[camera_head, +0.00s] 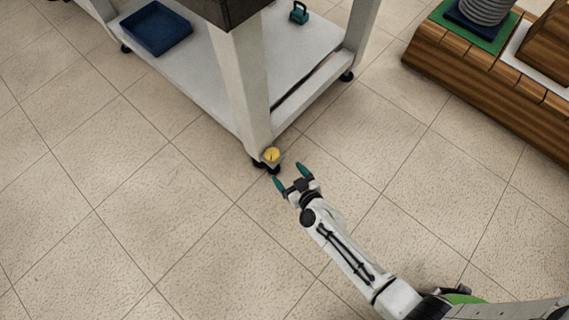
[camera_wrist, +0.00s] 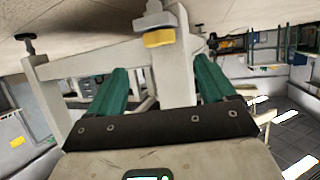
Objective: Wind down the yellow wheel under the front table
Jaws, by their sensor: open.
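The yellow wheel (camera_head: 271,154) is small and round, at the foot of the near leg of the front table (camera_head: 250,85). In the wrist view the yellow wheel (camera_wrist: 159,38) shows beyond the fingers, near the top middle, and the picture is upside down there. My gripper (camera_head: 291,176) is open and empty, just in front of the wheel, low over the floor. Its two teal fingers also show in the wrist view (camera_wrist: 160,80), with the table leg between them. The fingers look apart from the wheel.
A blue tray (camera_head: 156,28) and a small teal object (camera_head: 299,12) rest on the table's lower shelf (camera_head: 200,75). A wooden bench (camera_head: 480,90) with a green mat and grey coil stands at the upper right. The tiled floor around is clear.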

